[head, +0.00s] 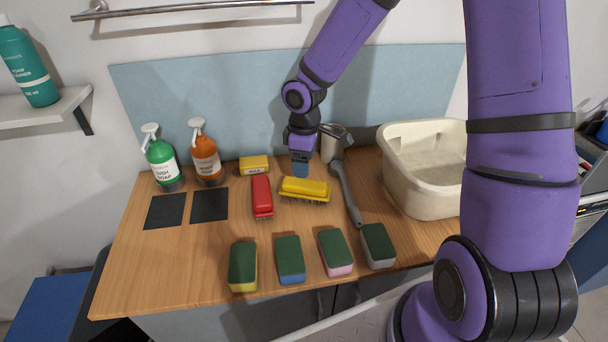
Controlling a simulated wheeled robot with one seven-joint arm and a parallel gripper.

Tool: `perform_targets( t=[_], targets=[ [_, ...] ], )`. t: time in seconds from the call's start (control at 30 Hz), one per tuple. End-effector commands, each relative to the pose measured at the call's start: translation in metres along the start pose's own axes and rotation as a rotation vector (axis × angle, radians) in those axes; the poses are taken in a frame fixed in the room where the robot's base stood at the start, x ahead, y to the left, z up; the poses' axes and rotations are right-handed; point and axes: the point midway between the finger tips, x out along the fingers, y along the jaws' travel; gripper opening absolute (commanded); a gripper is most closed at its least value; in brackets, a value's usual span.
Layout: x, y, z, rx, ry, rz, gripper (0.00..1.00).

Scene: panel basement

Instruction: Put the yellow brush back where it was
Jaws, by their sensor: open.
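The yellow brush (306,190) lies on the wooden counter (155,270), right of the red brush (262,195). Its bristles show along its lower front edge. My gripper (300,171) points down just behind the yellow brush in the picture, with blue fingertips close to its far edge. I cannot tell whether they touch it. The gripper is open and nothing shows between its fingers. Two dark square pads, the left (165,211) and the right (209,204), lie bare at the counter's left.
A green soap bottle (161,160) and an orange bottle (206,160) stand behind the pads. A yellow block (254,164), long grey brush (350,195), metal cup (331,147) and cream basin (412,184) surround the brushes. Several sponges (290,259) line the front.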

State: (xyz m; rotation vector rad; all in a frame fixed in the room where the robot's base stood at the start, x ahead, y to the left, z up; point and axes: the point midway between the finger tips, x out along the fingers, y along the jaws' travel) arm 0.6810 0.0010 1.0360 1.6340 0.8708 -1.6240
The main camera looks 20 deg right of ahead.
Motion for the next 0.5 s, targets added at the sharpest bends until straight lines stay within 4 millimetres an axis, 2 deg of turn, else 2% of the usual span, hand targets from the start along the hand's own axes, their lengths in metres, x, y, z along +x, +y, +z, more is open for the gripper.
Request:
perform_targets(
  t=[0.1, 0.2, 0.5],
  targets=[
    [-0.021, 0.001, 0.0, 0.002, 0.002, 0.003, 0.72],
    [-0.033, 0.0, 0.0, 0.001, 0.001, 0.002, 0.72],
    [-0.045, -0.001, 0.0, 0.0, -0.001, 0.0, 0.72]
  ],
)
